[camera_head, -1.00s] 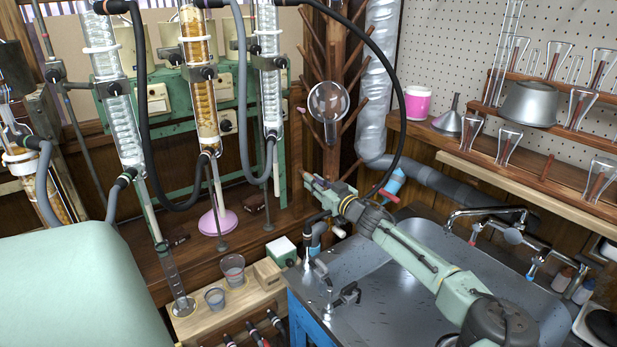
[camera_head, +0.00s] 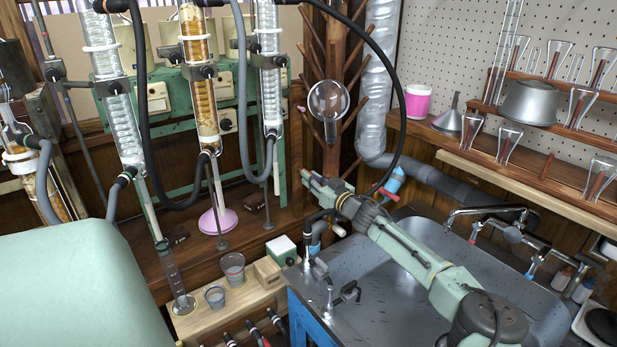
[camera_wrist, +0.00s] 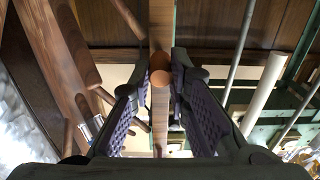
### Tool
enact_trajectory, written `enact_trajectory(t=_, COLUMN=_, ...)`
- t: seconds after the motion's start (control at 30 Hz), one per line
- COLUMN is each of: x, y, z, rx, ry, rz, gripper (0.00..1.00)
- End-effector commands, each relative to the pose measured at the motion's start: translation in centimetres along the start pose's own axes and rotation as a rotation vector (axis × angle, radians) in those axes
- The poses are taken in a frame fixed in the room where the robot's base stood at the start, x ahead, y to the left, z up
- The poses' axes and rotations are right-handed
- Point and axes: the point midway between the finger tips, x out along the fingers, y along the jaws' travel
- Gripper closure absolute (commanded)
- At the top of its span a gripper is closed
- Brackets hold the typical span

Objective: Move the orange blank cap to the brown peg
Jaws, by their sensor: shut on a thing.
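The orange blank cap (camera_wrist: 160,77) shows as a round orange face in the wrist view, between the tips of my gripper (camera_wrist: 161,88). The gripper is shut on it. In the head view my gripper (camera_head: 311,180) points left, in front of the base of the wooden peg tree, and the cap is too small to make out clearly. The peg tree (camera_head: 334,165) carries several brown pegs (camera_head: 374,108), and a round flask hangs on it. Which of them is the brown peg of the task I cannot tell.
A steel sink (camera_head: 390,275) with taps lies below my arm. Glass condensers (camera_head: 203,90) with hoses stand at left. A black hose (camera_head: 400,120) arches over the gripper area. A wooden rack (camera_head: 185,325) with beakers stands at lower left. Shelves with flasks are at right.

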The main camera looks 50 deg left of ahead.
Motion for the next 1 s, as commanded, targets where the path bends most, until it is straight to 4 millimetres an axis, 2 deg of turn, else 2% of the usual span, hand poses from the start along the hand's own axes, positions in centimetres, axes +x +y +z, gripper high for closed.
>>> enact_trajectory(t=1.0, x=0.88, y=-0.06, z=-0.03, rx=0.000, ry=0.000, rz=0.001, gripper=1.00)
